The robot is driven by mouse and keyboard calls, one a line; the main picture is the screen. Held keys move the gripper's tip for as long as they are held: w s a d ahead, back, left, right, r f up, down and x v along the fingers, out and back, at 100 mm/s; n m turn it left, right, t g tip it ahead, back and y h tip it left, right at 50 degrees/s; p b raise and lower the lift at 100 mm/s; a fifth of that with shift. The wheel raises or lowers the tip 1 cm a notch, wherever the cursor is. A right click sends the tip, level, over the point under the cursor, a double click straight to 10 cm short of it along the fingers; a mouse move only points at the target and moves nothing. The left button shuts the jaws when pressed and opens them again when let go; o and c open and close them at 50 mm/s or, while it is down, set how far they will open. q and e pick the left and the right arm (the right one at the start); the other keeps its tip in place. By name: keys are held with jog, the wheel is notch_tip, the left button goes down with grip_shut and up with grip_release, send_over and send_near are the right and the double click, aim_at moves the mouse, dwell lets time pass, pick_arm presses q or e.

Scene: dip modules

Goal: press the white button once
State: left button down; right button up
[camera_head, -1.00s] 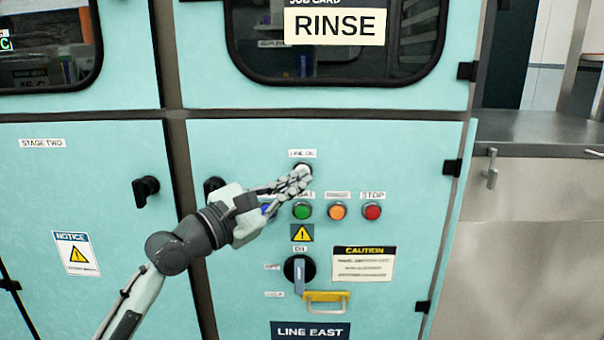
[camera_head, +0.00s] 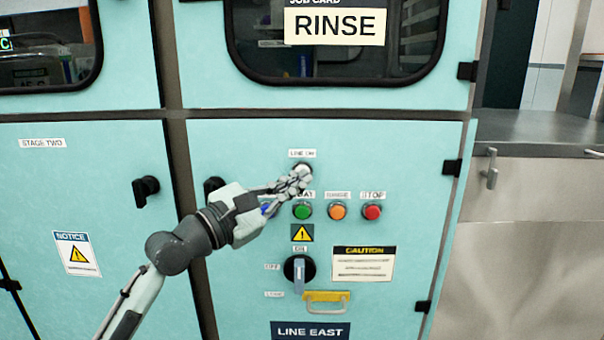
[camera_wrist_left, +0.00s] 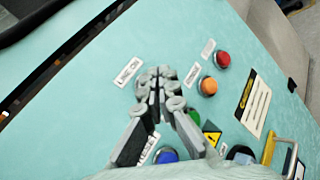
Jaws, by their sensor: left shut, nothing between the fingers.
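The white button (camera_head: 307,167) sits under the LINE ON label (camera_head: 302,154) on the teal panel, in a dark ring. It is mostly hidden by the fingertips of my left gripper (camera_head: 296,181). That gripper is shut and empty, with its tips over the button's lower part. I cannot tell if they touch it. In the left wrist view the shut fingers (camera_wrist_left: 160,82) cover the button beside its label (camera_wrist_left: 127,72). My right gripper is in neither view.
Close below are a blue button (camera_wrist_left: 166,155), a green button (camera_head: 303,211), an orange button (camera_head: 338,211) and a red STOP button (camera_head: 372,211). A rotary switch (camera_head: 299,270) and a yellow-topped handle (camera_head: 326,297) are lower. A black latch (camera_head: 145,190) stands out at left.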

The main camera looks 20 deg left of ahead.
pick_arm(q)
jog(key=shift+w+a+p, duration=0.1)
jog(key=shift+w+p, duration=0.25)
jog(key=shift+w, duration=0.05)
jog(key=shift+w+a, duration=0.15)
jog(key=shift+w, duration=0.25)
dwell(0.7)
jog(key=shift+s+p, duration=0.1)
jog(key=shift+p, duration=0.25)
jog(key=shift+s+d+p, duration=0.25)
jog(key=shift+s+p, duration=0.25)
jog(key=shift+s, duration=0.2)
jog(key=s, duration=0.2)
jog(key=s+d, duration=0.1)
jog(key=s, duration=0.1)
jog(key=shift+s+d, duration=0.2)
jog(key=shift+s, duration=0.2)
